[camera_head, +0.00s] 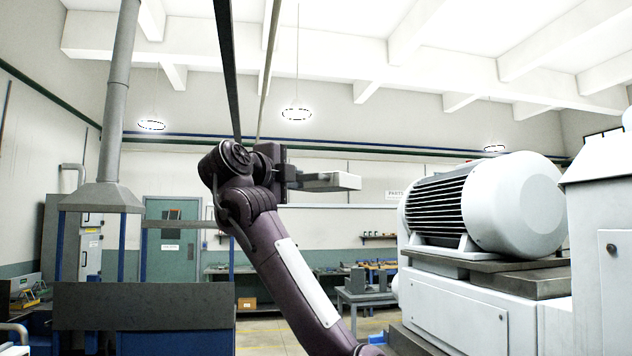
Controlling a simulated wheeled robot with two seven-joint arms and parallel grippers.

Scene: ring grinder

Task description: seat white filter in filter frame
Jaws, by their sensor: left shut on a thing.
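My left gripper (283,176) is raised in the middle of the view at the end of my dark arm, pointing right. It is shut on a pale, flat, box-like piece (332,181) that juts out to the right. This looks like the white filter seen nearly edge-on, but its full shape does not show. The piece is in the air, with a gap between it and the big machine at right. I cannot pick out the filter frame with certainty. My right gripper is out of view.
A large pale motor (488,207) sits on a white machine body (458,311) at right. A blue-posted stand with a dark plate (143,305) fills the lower left, under a grey duct hood (101,197). Workbenches stand at the back.

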